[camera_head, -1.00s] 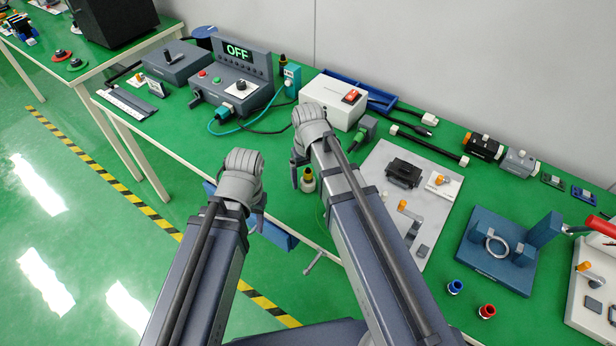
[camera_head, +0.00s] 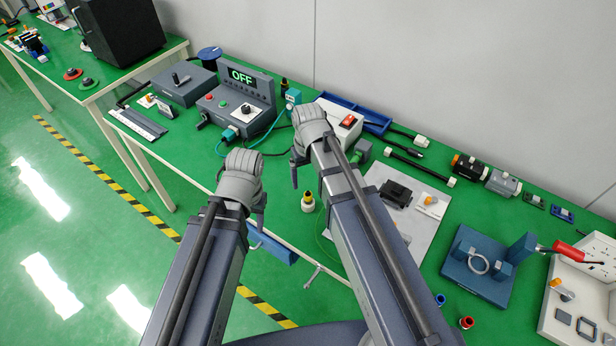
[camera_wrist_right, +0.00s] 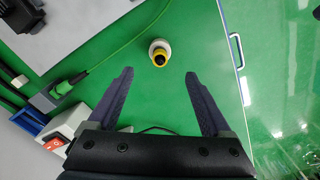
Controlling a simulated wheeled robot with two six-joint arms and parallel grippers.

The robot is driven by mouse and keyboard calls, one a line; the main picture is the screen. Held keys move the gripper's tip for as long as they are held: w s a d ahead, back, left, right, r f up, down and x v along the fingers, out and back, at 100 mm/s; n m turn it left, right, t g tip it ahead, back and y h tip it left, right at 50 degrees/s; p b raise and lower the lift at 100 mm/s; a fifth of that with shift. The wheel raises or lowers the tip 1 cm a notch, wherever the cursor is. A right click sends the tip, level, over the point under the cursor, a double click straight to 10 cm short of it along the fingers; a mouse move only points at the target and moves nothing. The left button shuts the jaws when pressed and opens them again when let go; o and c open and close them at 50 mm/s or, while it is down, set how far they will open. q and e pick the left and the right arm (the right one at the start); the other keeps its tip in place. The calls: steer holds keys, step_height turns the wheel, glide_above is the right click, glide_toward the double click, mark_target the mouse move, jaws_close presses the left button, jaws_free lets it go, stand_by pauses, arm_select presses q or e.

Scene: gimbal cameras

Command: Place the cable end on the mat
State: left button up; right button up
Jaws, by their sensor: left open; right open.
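A green cable connector (camera_wrist_right: 62,90) lies on the green table top in the right wrist view, with a thin green cable running from it. In the head view this connector (camera_head: 361,151) is beside the white power box. A light grey mat (camera_head: 416,236) lies right of my right arm, partly hidden by it. Its corner (camera_wrist_right: 50,42) shows in the right wrist view. My right gripper (camera_wrist_right: 159,75) is open and empty above the table, apart from the connector. My left gripper (camera_head: 256,215) is open near the table's front edge; its fingers are partly hidden.
A yellow-topped white bottle (camera_wrist_right: 159,54) stands just beyond my right fingertips. A power box (camera_head: 340,123) with a red switch and a control box (camera_head: 238,100) reading OFF stand behind. A blue fixture (camera_head: 478,272) is right of the mat.

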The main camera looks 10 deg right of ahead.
steer(key=shift+r+p, duration=0.3)
steer(key=shift+r, duration=0.45)
steer(key=s+a+n+h, duration=0.1)
steer(key=s+a, duration=0.4)
steer(key=s, duration=0.7)
steer(key=shift+n, duration=0.3)
